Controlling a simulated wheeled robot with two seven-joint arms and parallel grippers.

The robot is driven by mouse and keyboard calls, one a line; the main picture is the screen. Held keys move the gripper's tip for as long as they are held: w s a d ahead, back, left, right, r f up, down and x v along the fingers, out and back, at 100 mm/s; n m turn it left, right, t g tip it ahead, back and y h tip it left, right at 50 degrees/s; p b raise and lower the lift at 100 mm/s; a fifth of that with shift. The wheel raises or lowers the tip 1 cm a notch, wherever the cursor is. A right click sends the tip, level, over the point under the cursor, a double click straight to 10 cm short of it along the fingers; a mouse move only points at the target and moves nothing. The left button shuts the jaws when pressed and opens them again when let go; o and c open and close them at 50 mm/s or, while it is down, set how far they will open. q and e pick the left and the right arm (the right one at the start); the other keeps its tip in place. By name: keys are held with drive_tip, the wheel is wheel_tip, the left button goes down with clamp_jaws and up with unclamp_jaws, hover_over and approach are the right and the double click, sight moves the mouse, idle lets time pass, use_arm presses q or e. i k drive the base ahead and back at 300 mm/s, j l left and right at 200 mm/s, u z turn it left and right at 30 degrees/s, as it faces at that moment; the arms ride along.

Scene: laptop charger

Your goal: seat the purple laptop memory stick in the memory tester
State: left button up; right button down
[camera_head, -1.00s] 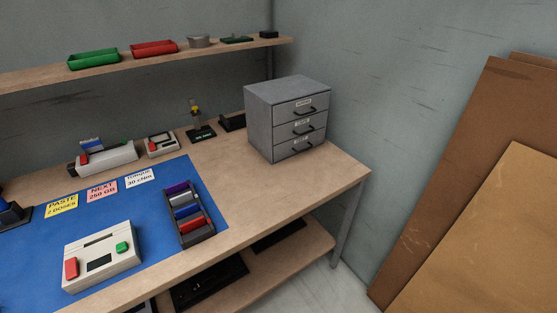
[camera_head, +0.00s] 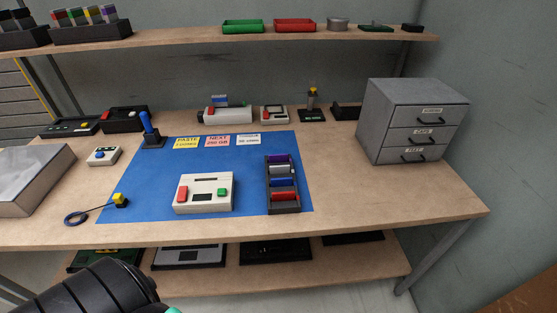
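A purple memory stick (camera_head: 277,158) stands in the back slot of a dark rack (camera_head: 297,189) on the blue mat, with grey, blue and red sticks in the slots in front of it. A white device (camera_head: 205,191) with a red button, a green button and a slot along its back lies left of the rack; it looks like the memory tester, and its slot looks empty. A dark part of my own arm shows at the bottom left. Neither gripper's fingers are in view.
Notes lie at the mat's (camera_head: 250,214) back edge. A grey drawer cabinet (camera_head: 412,120) stands at the right. A blue-handled tool in a holder (camera_head: 152,132) and a yellow-tipped cable (camera_head: 120,200) are at the left. The table (camera_head: 370,205) is clear right of the mat.

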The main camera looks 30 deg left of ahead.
sight(202, 197)
drive_tip(key=u, duration=1.7)
